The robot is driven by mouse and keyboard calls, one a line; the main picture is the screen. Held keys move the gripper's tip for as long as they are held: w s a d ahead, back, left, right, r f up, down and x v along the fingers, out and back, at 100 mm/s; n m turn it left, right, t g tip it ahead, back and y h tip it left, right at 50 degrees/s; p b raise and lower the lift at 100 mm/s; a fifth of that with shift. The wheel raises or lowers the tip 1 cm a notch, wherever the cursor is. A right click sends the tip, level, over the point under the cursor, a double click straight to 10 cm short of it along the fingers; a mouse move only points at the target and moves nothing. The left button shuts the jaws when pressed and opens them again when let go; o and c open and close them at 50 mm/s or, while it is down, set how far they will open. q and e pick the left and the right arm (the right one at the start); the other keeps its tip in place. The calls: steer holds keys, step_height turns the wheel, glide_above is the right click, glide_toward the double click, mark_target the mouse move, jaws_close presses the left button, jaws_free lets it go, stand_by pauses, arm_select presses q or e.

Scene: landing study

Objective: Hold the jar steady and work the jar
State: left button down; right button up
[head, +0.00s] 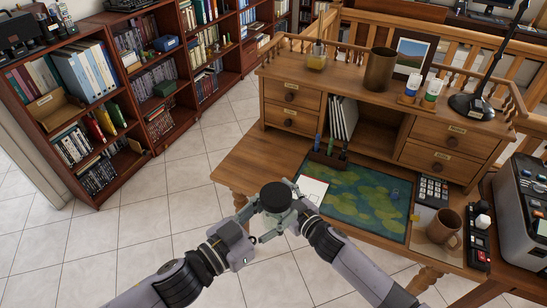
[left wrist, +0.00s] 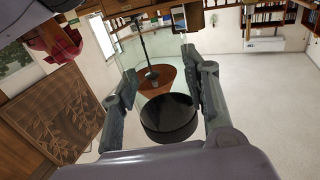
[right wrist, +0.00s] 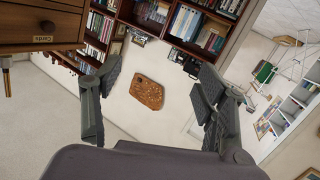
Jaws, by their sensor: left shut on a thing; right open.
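The jar has a round black lid (head: 276,195), seen from above in the head view, in front of the desk's left edge. In the left wrist view the lid (left wrist: 168,119) is a dark disc between the fingers, and a clear, faintly greenish body seems to extend beyond it. My left gripper (head: 259,218) is shut on the jar and holds it clear of the desk. My right gripper (head: 299,214) is close to the jar's right side in the head view. In the right wrist view (right wrist: 152,95) its fingers are wide apart, with nothing between them.
The wooden desk (head: 232,163) carries a green mat (head: 365,205), a pen holder (head: 327,158), a calculator (head: 431,190) and a brown mug (head: 443,228). A lamp (head: 478,104) stands on its upper shelf. Bookshelves (head: 130,75) line the left. Tiled floor is clear between.

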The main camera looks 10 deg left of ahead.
steer(key=a+r+n+g+y, duration=0.2)
steer(key=a+r+n+y, duration=0.4)
steer(key=r, duration=0.6)
steer(key=s+a+r+n+g, duration=0.5)
steer(key=r+n+g, duration=0.1)
steer(key=r, duration=0.3)
steer(key=s+a+r+n+g, duration=0.5)
steer(key=r+n+g, duration=0.1)
steer(key=r, duration=0.3)
steer(key=n+t+h, duration=0.2)
steer(key=n+h, duration=0.2)
steer(key=h, duration=1.3)
glide_above(274, 194)
steer(key=shift+s+a+f, duration=0.15)
steer(key=shift+a+f, duration=0.05)
steer(key=shift+f, duration=0.1)
steer(key=shift+d+f+h, duration=0.15)
steer(key=shift+d+h, duration=0.05)
steer(key=shift+h, duration=0.1)
step_height(274, 194, down, 8)
steer(key=shift+r, duration=0.15)
